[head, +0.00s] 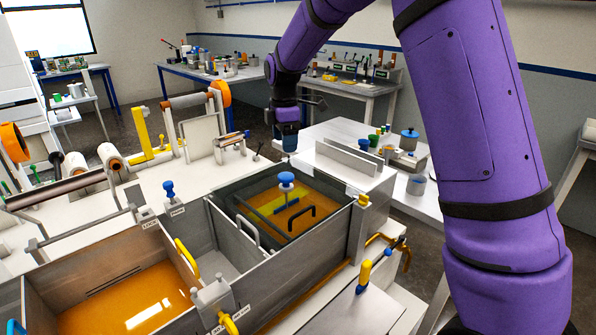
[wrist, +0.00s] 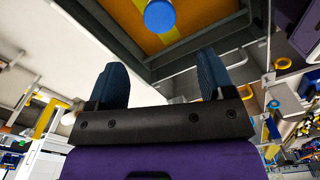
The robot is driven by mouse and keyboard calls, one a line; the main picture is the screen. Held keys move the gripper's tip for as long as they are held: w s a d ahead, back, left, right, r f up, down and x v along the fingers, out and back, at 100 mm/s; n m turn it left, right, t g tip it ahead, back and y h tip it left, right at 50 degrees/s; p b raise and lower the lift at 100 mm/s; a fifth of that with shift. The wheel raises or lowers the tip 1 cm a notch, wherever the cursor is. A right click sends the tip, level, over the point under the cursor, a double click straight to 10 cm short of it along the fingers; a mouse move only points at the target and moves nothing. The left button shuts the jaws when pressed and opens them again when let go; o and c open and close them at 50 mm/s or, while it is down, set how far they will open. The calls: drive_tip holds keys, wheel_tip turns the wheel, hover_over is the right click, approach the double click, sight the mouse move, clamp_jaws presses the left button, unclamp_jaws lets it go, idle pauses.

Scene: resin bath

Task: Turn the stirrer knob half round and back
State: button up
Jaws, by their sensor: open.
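A blue round-topped knob (head: 286,179) stands upright over the orange resin in the dark-rimmed bath (head: 335,222); I take it as the stirrer knob. In the wrist view the blue knob (wrist: 160,16) shows at the top, beyond the fingertips and between their lines. My gripper (head: 289,142) is at the bath's far side, above and behind the knob, apart from it. In the wrist view my gripper (wrist: 160,70) has its two blue fingers spread with nothing between them. The knob's lower shaft is hard to make out.
A second blue knob (head: 168,188) stands on the white bench left of the bath. A black handle (head: 300,215) and a grey handle (head: 247,232) rise near the stirrer knob. A larger orange bath (head: 125,300) lies front left. A white block (head: 345,165) stands behind right.

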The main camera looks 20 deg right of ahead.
sight(286, 175)
wheel_tip(286, 175, down, 11)
drive_tip(key=shift+d+r, duration=0.1)
idle(0.4)
drive_tip(key=c, duration=0.9)
